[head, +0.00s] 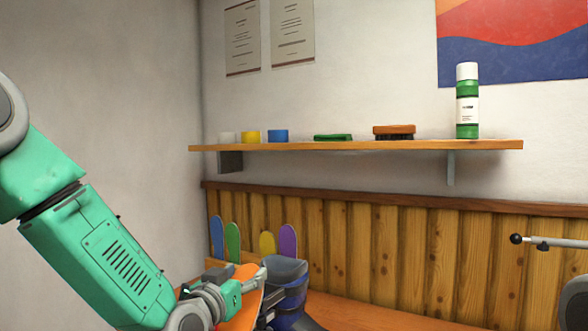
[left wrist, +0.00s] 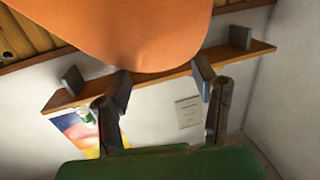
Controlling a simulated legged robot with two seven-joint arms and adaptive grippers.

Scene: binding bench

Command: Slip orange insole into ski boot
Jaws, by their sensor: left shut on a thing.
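The orange insole (head: 246,271) is at the lower middle of the head view, partly covered by my left gripper (head: 258,280). My left gripper is shut on the insole. In the left wrist view the insole (left wrist: 140,30) fills the top, with its rounded end reaching between the fingers of the left gripper (left wrist: 163,80). The dark blue and grey ski boot (head: 287,270) stands just right of the gripper, its cuff upright. The insole is beside the boot in the picture; whether they touch I cannot tell. The boot's lower part is cut off by the frame edge. My right gripper is not in view.
Several coloured insoles, such as a purple one (head: 288,241), stand upright behind the boot. A wooden bench top (head: 350,312) runs right of it. A wall shelf (head: 360,145) holds tins, a brush and a green bottle (head: 467,100). A rod with a black knob (head: 516,239) juts in at right.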

